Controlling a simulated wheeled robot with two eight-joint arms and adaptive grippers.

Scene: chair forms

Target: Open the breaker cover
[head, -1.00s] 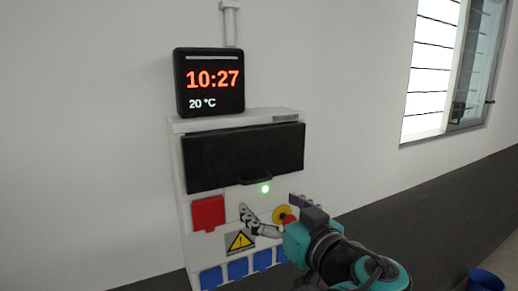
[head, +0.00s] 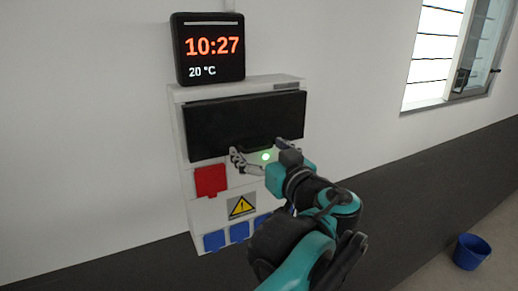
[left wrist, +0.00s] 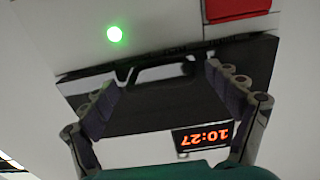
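The black breaker cover (head: 245,122) lies flat and closed on the upper front of a pale wall cabinet (head: 182,185). Its handle (head: 260,148) is at its lower edge. My left gripper (head: 266,151) is in front of that edge, with its fingers spread to either side of the handle. In the left wrist view, which is upside down, the open gripper (left wrist: 160,80) frames the handle (left wrist: 150,75) between its fingertips. I cannot tell whether a finger touches it. My right gripper is not in view.
A clock display (head: 208,48) stands on top of the cabinet. Below the cover are a green light (head: 265,157), a red socket cover (head: 211,181), a warning sign (head: 241,206) and blue sockets (head: 239,232). A blue bucket (head: 470,251) stands on the floor at right.

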